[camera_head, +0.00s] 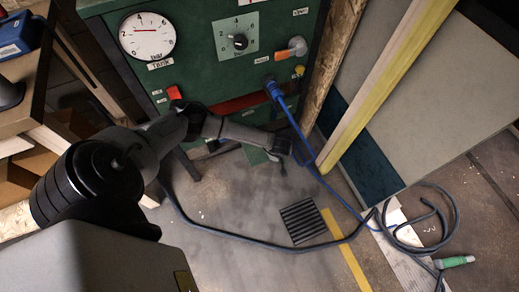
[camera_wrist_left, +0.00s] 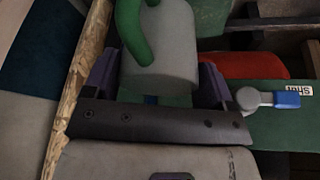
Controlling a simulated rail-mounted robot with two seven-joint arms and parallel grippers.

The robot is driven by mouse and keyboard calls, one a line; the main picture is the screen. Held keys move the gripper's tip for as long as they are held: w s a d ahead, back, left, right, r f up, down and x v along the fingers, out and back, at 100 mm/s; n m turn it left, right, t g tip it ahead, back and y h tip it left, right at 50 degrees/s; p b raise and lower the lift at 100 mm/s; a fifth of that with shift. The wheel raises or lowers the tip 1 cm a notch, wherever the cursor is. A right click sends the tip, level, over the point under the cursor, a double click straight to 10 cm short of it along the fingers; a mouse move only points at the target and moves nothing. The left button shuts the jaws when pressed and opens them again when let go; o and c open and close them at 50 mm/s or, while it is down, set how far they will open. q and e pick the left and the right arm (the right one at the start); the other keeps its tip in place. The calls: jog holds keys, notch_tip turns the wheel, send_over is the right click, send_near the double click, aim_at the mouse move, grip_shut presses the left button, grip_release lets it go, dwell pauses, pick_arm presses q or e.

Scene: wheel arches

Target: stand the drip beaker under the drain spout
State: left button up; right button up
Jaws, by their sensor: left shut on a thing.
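In the left wrist view, a grey cylindrical beaker (camera_wrist_left: 165,55) with a green curved handle (camera_wrist_left: 130,25) sits between the two purple-sided fingers of my left gripper (camera_wrist_left: 158,85), which is shut on it. In the head view my left gripper (camera_head: 281,150) is low in front of the green cabinet (camera_head: 200,75); the beaker cannot be made out there. A grey fitting with a blue lever (camera_wrist_left: 287,98), beside a "Shut" label, is to the right of the fingers in the wrist view. I cannot clearly make out the drain spout. My right gripper is not in view.
A blue cable (camera_head: 308,160) hangs from the cabinet front. A dark hose (camera_head: 270,243) crosses the floor below my arm. A dark floor grate (camera_head: 303,221) lies near a yellow stripe (camera_head: 348,262). A wooden post (camera_head: 385,75) stands right of the cabinet.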

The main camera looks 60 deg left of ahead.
pick_arm(q)
jog(key=s+a+f+b, duration=0.1)
jog(key=a+f+b, duration=0.1)
jog(key=a+f, duration=0.1)
jog(key=s+a+f+b, duration=0.1)
jog(key=a+f+b, duration=0.2)
jog(key=f, duration=0.1)
jog(key=s+a+f+b, duration=0.1)
jog(key=a+f+b, duration=0.2)
jog(key=a, duration=0.1)
jog(key=shift+a+f, duration=0.1)
jog(key=shift+f, duration=0.15)
jog(key=shift+w+f, duration=0.1)
jog(key=shift+f, duration=0.05)
jog(key=o, duration=0.9)
